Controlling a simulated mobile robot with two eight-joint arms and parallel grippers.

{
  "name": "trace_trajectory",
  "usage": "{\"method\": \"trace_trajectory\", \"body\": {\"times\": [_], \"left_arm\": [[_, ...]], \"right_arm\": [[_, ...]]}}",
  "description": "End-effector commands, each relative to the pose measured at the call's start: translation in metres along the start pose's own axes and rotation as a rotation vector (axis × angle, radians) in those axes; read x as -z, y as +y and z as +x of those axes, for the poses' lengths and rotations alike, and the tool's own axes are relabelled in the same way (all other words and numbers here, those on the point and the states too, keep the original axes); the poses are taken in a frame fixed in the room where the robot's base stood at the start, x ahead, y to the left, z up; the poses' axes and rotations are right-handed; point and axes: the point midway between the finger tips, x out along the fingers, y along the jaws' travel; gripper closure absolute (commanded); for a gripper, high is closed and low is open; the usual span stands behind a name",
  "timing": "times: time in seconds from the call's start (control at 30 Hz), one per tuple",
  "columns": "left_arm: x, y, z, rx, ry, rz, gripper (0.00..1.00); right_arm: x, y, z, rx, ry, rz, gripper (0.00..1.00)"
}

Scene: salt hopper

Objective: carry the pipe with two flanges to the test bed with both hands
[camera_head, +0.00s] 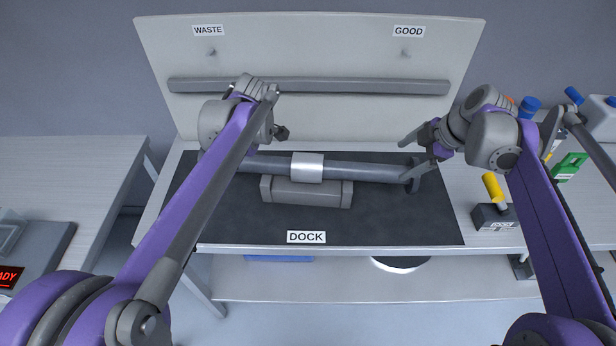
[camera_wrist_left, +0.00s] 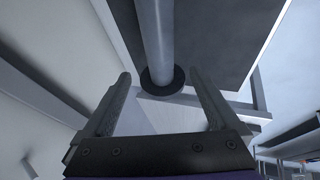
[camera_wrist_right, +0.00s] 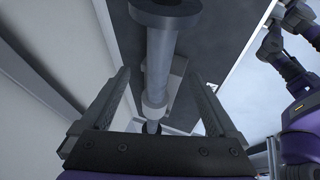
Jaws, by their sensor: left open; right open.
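A grey pipe (camera_head: 361,171) with a light sleeve (camera_head: 307,168) around its middle lies left to right over a grey block (camera_head: 291,192) on the dark dock mat (camera_head: 400,226). Its right flange (camera_head: 413,178) shows; my left arm hides the left end in the head view. In the left wrist view, a dark flange (camera_wrist_left: 162,82) lies between the tips of my open left gripper (camera_wrist_left: 160,88). My open right gripper (camera_head: 412,158) is by the right flange. In the right wrist view, the pipe (camera_wrist_right: 160,60) runs between its fingers (camera_wrist_right: 162,82), apparently untouched.
A back panel with WASTE (camera_head: 208,30) and GOOD (camera_head: 408,32) labels carries a long grey bar (camera_head: 330,86). A yellow-handled tool (camera_head: 494,188) stands right of the mat.

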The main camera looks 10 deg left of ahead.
Motion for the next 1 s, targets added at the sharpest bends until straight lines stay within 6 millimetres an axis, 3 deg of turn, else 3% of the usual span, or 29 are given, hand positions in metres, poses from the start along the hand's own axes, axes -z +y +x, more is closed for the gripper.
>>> {"method": "trace_trajectory", "body": {"times": [0.27,0.7,1.0], "left_arm": [[0.0,0.0,0.017,0.0,-0.001,0.0,0.06],[0.0,0.0,0.091,0.0,-0.001,0.001,0.06],[0.0,0.0,0.108,-0.001,-0.002,0.001,0.06]], "right_arm": [[0.0,0.0,0.017,0.0,0.0,0.0,0.06],[0.0,0.0,0.091,0.0,-0.001,0.0,0.06],[0.0,0.0,0.108,-0.001,-0.001,0.002,0.06]]}}
